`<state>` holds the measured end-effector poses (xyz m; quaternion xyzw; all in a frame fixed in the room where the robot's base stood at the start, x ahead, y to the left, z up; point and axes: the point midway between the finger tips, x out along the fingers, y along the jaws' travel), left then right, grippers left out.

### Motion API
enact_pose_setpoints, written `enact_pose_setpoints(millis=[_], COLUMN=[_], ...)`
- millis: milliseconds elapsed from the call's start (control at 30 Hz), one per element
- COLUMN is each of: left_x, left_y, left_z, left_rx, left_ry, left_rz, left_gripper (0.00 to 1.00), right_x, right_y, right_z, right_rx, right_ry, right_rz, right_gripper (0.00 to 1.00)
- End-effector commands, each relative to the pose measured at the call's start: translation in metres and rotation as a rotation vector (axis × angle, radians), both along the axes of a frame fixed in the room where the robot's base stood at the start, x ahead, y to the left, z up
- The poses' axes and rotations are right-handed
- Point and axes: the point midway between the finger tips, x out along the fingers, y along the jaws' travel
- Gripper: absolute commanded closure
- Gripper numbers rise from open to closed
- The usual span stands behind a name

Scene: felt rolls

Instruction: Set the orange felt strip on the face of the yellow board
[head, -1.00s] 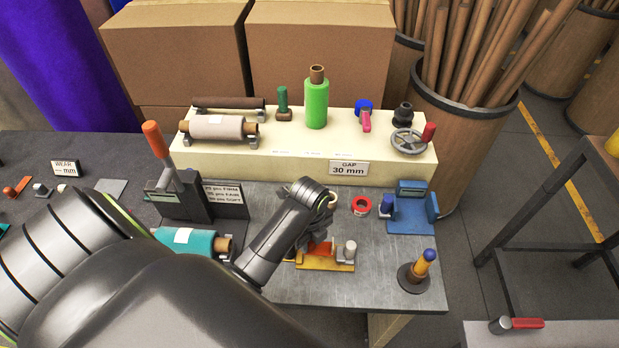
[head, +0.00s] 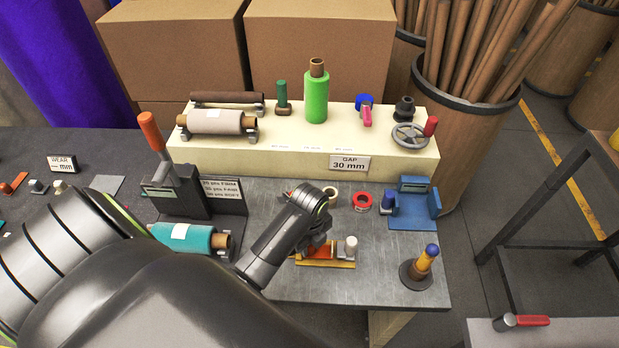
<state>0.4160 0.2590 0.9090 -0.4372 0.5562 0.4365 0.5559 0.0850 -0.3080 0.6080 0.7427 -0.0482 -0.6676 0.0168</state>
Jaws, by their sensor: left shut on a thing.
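The yellow board (head: 338,264) lies on the grey bench in the lower middle, with a small pale-topped grey post at its right end. The orange felt strip (head: 324,251) shows just above the board, under my left gripper (head: 318,247). My left gripper points down and is shut on the strip; my wrist hides the fingertips and much of the strip. I cannot tell whether the strip touches the board's face. My right gripper is not in view.
A cream ring (head: 331,195), a red tape roll (head: 362,201) and a blue device (head: 413,204) sit behind the board. A blue-topped peg on a round base (head: 421,268) stands to the right. A teal roll (head: 190,236) lies left.

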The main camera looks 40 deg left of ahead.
Motion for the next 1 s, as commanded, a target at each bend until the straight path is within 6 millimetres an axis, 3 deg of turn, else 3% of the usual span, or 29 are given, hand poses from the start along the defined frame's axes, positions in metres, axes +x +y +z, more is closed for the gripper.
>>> enact_pose_setpoints(millis=[633,667,700,833,1000], left_x=[-0.0001,-0.0001,0.0000,-0.0002,-0.0005], left_y=[-0.0001,-0.0001,-0.0001,-0.0001,0.0001], left_z=[-0.0098,-0.0099,-0.0096,-0.0097,-0.0099], left_rx=[0.000,0.000,0.000,0.000,0.000], left_ry=[0.000,0.000,0.000,0.001,0.002], left_rz=[0.000,0.000,0.000,0.000,0.000], left_gripper=[1.00,0.73,0.68,0.51,0.49], right_x=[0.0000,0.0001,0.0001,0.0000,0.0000], right_y=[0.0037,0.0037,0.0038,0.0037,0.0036], right_z=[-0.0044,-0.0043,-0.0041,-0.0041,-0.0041], right_rx=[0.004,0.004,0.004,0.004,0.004], right_ry=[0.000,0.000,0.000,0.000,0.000], right_rz=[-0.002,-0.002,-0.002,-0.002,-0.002], right_gripper=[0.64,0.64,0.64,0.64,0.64])
